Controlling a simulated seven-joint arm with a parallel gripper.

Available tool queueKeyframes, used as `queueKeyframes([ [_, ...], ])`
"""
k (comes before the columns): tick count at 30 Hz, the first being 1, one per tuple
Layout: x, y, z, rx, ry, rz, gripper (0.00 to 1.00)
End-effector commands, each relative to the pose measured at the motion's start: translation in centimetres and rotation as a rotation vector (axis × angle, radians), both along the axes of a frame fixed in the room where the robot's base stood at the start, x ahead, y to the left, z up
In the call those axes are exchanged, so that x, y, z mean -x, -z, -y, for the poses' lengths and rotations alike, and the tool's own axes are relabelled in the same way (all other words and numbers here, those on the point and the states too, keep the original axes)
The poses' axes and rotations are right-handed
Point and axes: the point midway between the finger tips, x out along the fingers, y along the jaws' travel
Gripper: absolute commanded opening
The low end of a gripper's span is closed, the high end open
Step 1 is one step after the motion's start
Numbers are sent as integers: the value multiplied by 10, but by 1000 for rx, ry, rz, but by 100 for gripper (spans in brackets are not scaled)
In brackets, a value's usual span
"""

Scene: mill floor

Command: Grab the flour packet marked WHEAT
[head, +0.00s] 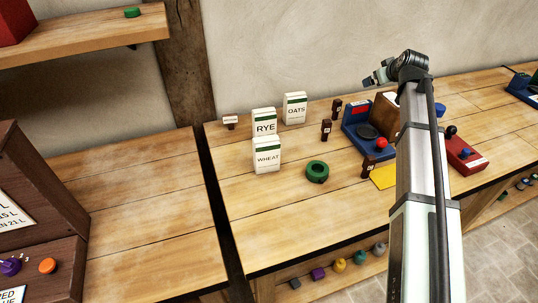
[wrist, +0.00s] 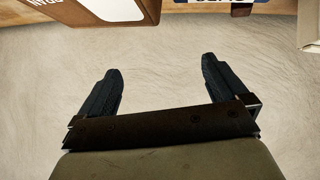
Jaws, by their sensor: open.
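The white flour packet marked WHEAT (head: 267,161) stands upright on the wooden bench in the head view, with a green band near its top. It stands in front of the RYE packet (head: 264,122) and overlaps its lower part. The OATS packet (head: 295,108) stands behind and to the right. My gripper (head: 372,80) is raised over the back of the bench, well right of the packets. In the wrist view my gripper (wrist: 159,88) is open with nothing between its fingers, facing a pale wall. I cannot make out the WHEAT packet in the wrist view.
A green ring (head: 317,171) lies just right of the WHEAT packet. A dark gap (head: 218,215) separates the two benches. The bench before the packet is clear.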

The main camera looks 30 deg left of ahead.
Motion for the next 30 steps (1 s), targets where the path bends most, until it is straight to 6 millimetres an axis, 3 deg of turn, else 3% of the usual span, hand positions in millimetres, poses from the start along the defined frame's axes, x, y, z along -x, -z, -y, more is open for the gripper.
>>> queueKeyframes([
  [1,23,0,-24,-3,-17,-28,100],
  [6,87,0,-88,-10,-43,-136,100],
  [15,211,2,-172,12,-52,-317,100],
  [24,331,3,-217,65,-16,-461,100],
  [30,380,3,-227,92,13,-511,100],
])
